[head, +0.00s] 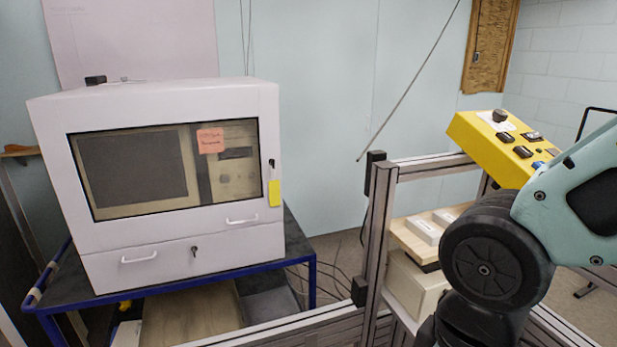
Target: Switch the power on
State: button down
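A yellow control box (484,148) with a sloped face sits at the upper right, on or behind an aluminium frame. Its face carries a black round knob (500,116), several dark switches (522,152) and a blue button (538,165) near its lower edge. My arm covers the right part of the box, so some controls may be hidden. Which control is the power switch, and its position, cannot be told. My arm's links fill the lower right; my gripper is outside the picture.
A white cabinet (180,240) with a window and an orange note (210,140) stands on a blue-framed cart (310,270) at left. An aluminium frame (378,235) stands between cart and arm. White blocks lie on a wooden shelf (405,238). Cables hang below the cart.

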aim_at(534, 135)
jog(key=z, duration=0.7)
